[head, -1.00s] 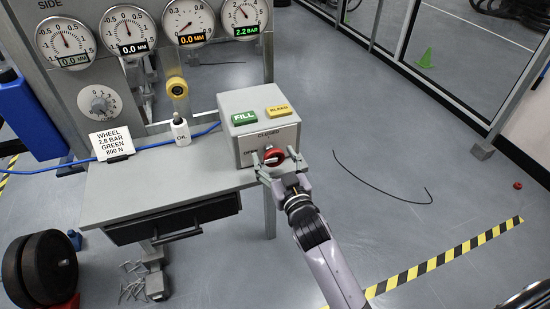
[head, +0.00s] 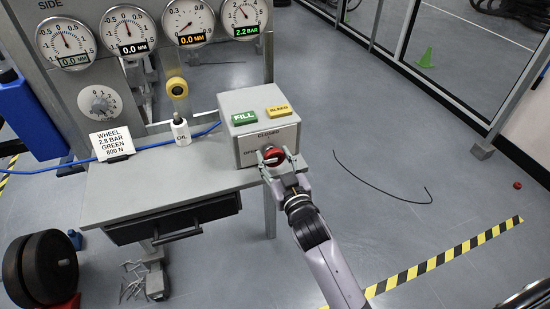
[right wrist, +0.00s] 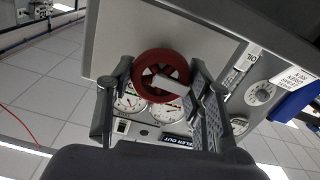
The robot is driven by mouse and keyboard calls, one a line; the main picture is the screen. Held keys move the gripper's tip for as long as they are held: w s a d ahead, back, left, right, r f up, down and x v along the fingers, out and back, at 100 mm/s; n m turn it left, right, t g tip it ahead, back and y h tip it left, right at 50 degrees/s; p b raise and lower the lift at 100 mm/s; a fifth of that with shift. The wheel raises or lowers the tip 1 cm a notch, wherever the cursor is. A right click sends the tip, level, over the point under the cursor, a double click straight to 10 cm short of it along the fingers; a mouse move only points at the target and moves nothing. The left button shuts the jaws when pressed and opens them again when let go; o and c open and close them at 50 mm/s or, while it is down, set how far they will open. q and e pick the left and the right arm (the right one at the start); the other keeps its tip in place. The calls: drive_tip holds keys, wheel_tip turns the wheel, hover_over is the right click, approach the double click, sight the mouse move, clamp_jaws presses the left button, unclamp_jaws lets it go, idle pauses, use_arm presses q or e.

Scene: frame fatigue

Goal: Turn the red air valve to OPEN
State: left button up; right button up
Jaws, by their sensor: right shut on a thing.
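The red air valve (head: 272,154) is a round knob on the front face of a grey box at the table's right end. CLOSED is printed above it and OPEN, partly hidden, at its left. My right gripper (head: 279,163) reaches it from the front and is shut on it. In the right wrist view the red valve (right wrist: 160,58) sits between the two fingers of the gripper (right wrist: 161,88), with a white pointer bar across it. In the head view its pointer is hard to make out. My left gripper is not in view.
The grey box (head: 240,103) carries a green FILL button (head: 244,118) and a yellow BLEED button (head: 279,111). An oil bottle (head: 181,131) and a sign (head: 111,144) stand left of it. A gauge (head: 241,15) reads 2.2 BAR. Floor to the right is mostly clear.

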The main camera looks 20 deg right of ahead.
drive_tip(key=shift+n, duration=0.5)
drive_tip(key=o, duration=1.1)
drive_tip(key=shift+o, duration=0.2)
drive_tip(key=s, duration=1.2)
drive_tip(key=shift+d, duration=0.2)
